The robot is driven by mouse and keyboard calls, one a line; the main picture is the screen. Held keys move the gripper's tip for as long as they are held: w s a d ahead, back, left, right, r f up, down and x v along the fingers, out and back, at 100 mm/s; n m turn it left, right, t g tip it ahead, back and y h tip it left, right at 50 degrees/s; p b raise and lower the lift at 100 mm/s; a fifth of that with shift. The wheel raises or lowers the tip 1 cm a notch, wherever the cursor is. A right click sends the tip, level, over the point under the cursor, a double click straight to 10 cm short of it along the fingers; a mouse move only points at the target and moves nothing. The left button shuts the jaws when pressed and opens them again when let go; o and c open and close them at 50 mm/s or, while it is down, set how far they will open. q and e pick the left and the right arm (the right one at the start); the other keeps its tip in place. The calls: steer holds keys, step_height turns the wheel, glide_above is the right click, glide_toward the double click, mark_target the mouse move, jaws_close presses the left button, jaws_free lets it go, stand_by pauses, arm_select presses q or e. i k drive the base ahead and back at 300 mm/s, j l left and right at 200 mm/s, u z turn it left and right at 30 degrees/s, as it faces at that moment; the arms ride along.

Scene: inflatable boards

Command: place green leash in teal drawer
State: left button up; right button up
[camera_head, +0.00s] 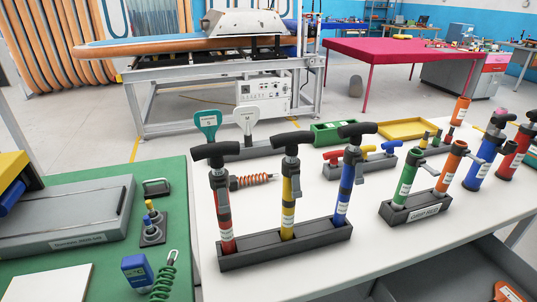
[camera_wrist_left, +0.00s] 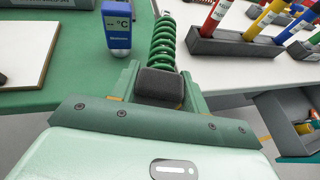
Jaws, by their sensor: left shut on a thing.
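The green leash (camera_head: 161,284) is a coiled cord with a metal clip, by the front edge of the green tabletop at lower left in the head view. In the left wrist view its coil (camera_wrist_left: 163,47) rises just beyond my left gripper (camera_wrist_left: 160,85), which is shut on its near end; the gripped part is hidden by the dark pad. An open drawer with a grey inside (camera_head: 455,268) shows under the white table at lower right. In the left wrist view its front edge is teal (camera_wrist_left: 298,158). My right gripper is not in view.
A blue thermometer (camera_head: 137,272) stands close left of the leash. A grey case (camera_head: 75,218) lies farther back. A rack of pumps (camera_head: 285,245) and a second rack (camera_head: 415,207) stand on the white table. A gap separates the two tables. An orange item (camera_head: 507,292) lies in the drawer.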

mark_target(479, 277)
steer(key=k+z, duration=0.1)
steer(key=z, duration=0.3)
steer(key=k+z, duration=0.15)
steer(key=z, duration=0.3)
steer(key=k+l+z, duration=0.1)
steer(key=z, duration=0.3)
steer(key=i+l+z, duration=0.15)
steer(key=z, duration=0.3)
steer(key=i+z, duration=0.2)
steer(key=z, duration=0.25)
steer(key=i+z, duration=0.2)
steer(key=z, duration=0.2)
steer(key=i+z, duration=0.2)
steer(key=z, duration=0.25)
steer(key=i+u, duration=0.4)
steer(key=i, duration=1.5)
steer(key=u, duration=2.6)
steer(key=l, duration=0.1)
